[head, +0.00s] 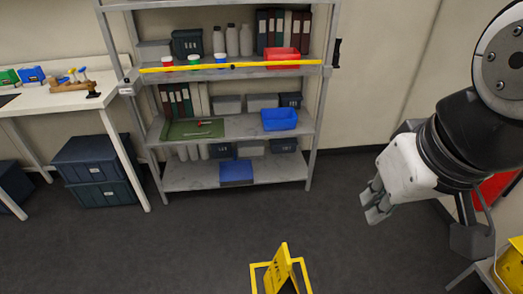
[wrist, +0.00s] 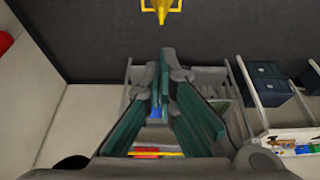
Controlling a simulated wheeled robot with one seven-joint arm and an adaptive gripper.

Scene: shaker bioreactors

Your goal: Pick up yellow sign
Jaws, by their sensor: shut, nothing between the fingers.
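The yellow sign (head: 281,270) stands on the dark floor at the bottom middle of the head view, cut off by the lower edge. It looks like a folding floor sign with dark marks on its face. It also shows as a small yellow shape (wrist: 161,9) at the top of the wrist view. My gripper (head: 375,205) is at the right of the head view, above the floor and well apart from the sign. Its fingers (wrist: 166,55) are shut and empty in the wrist view.
A grey shelf unit (head: 230,176) with bottles, binders and bins stands against the back wall, a yellow bar (head: 230,67) across it. A white table (head: 50,98) and dark crates (head: 97,160) are at left. Yellow items (head: 511,268) are at lower right. The middle floor is clear.

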